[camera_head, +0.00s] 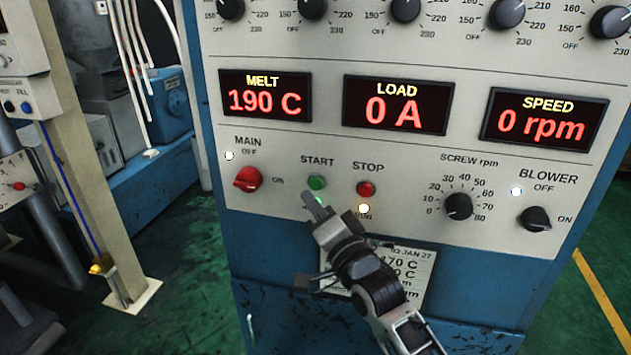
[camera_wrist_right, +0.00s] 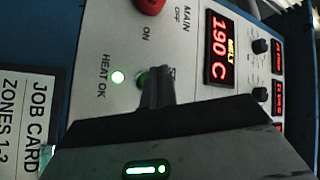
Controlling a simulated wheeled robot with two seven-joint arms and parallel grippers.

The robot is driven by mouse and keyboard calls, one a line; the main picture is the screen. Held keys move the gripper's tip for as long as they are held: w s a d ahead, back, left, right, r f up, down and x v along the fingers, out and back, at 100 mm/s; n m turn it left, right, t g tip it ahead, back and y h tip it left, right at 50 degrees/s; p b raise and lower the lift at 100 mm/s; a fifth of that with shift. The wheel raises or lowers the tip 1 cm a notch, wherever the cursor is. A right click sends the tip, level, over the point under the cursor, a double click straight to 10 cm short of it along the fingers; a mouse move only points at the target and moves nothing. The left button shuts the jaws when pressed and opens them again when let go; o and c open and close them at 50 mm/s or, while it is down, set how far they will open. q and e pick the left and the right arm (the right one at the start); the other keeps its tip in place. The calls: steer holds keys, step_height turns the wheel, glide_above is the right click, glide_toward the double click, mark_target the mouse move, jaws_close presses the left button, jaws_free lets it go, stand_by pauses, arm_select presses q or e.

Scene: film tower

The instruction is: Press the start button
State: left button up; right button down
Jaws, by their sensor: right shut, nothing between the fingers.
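The green start button (camera_head: 317,183) sits on the control panel under the label START. My right gripper (camera_head: 315,203) is shut and empty, with its fingertips just below the button in the head view. In the right wrist view the shut fingers (camera_wrist_right: 155,92) partly cover the green button (camera_wrist_right: 141,80). I cannot tell whether the fingertips touch it. The displays read MELT 190 C (camera_head: 265,95), LOAD 0 A (camera_head: 396,104) and SPEED 0 rpm (camera_head: 543,118). My left gripper is not in view.
The red main switch (camera_head: 248,179) is to the left. The screw rpm knob (camera_head: 459,206) and blower knob (camera_head: 535,218) are to the right. A job card (camera_head: 417,265) hangs below.

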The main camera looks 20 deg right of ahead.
steer(key=shift+s+a+p, duration=0.3)
steer(key=shift+s+a, duration=0.2)
steer(key=shift+s, duration=0.2)
steer(key=shift+s+a+p, duration=0.3)
steer(key=shift+s+a, duration=0.15)
steer(key=shift+s, duration=0.25)
